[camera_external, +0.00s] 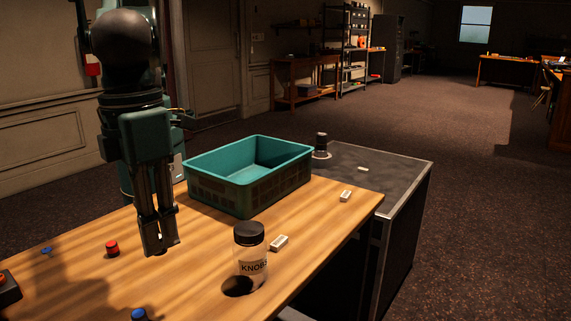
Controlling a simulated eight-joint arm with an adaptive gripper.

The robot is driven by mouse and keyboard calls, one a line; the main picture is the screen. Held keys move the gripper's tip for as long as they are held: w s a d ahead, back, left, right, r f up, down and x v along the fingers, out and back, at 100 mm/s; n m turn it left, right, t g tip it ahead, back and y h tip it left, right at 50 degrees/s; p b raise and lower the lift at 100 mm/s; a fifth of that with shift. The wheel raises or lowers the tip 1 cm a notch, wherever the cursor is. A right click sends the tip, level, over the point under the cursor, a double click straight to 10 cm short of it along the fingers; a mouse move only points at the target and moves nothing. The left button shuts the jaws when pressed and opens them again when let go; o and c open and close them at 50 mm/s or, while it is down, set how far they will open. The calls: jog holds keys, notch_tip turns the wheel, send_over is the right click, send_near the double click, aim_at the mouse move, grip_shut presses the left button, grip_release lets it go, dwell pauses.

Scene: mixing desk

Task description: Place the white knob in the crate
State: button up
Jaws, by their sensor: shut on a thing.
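The teal crate (215,192) stands open on the far part of the wooden desk, and the part of its inside that shows looks empty. My gripper (161,243) points down over the desk, left of and nearer than the crate. Its fingers are shut on a small pale thing, which I take to be the white knob (160,237). Only a speck of it shows between the fingertips; the fingers hide the rest. The gripper is low, near the desk top, but I cannot tell the exact gap.
A jar labelled KNOBS (250,257) with a dark lid stands right of my gripper. A red knob (112,248) and blue knobs (47,251) lie to the left and front.

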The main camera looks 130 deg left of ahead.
jog(key=r, duration=0.3)
jog(key=shift+a+r, duration=0.2)
jog(key=s+a+r, duration=0.1)
jog(key=s+a, duration=0.2)
jog(key=a, duration=0.7)
jog(key=s+a, duration=0.3)
jog(key=a, duration=0.6)
jog(key=s+a+f+b, duration=0.1)
jog(key=s+a, duration=1.3)
jog(key=a, duration=0.4)
notch_tip(320, 180, down, 5)
jog(key=shift+f, duration=0.1)
jog(key=shift+f+b, duration=0.6)
jog(key=shift+f, duration=2.3)
jog(key=shift+f, duration=0.1)
jog(key=shift+f+b, duration=0.45)
jog(key=shift+f, duration=1.55)
